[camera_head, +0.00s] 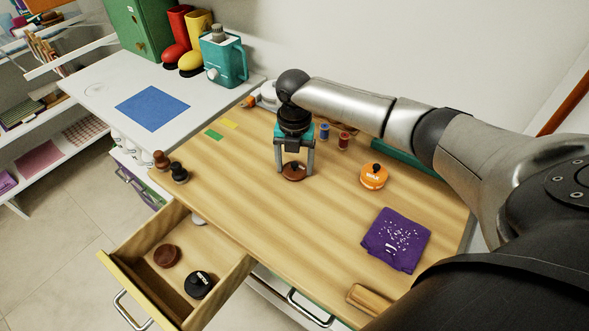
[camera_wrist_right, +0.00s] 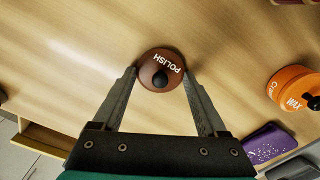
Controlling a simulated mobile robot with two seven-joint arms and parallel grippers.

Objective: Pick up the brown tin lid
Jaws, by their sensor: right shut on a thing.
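The brown tin lid (camera_head: 293,172) is a round disc with a dark knob on top, over the wooden tabletop. In the right wrist view the lid (camera_wrist_right: 155,66) shows white "POLISH" lettering. My right gripper (camera_head: 294,175) comes down from above, with a finger on each side of the lid, and is shut on it. In the wrist view the fingertips (camera_wrist_right: 158,78) meet its edges. I cannot tell whether the lid touches the table or is just above it. My left gripper is not in view.
An open drawer (camera_head: 225,270) at the front holds a brown round tin (camera_head: 167,256) and a black-lidded tin (camera_head: 199,285). An orange wax tin (camera_head: 373,176) and purple cloth (camera_head: 396,240) lie right of the gripper. The tabletop left of the gripper is mostly clear.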

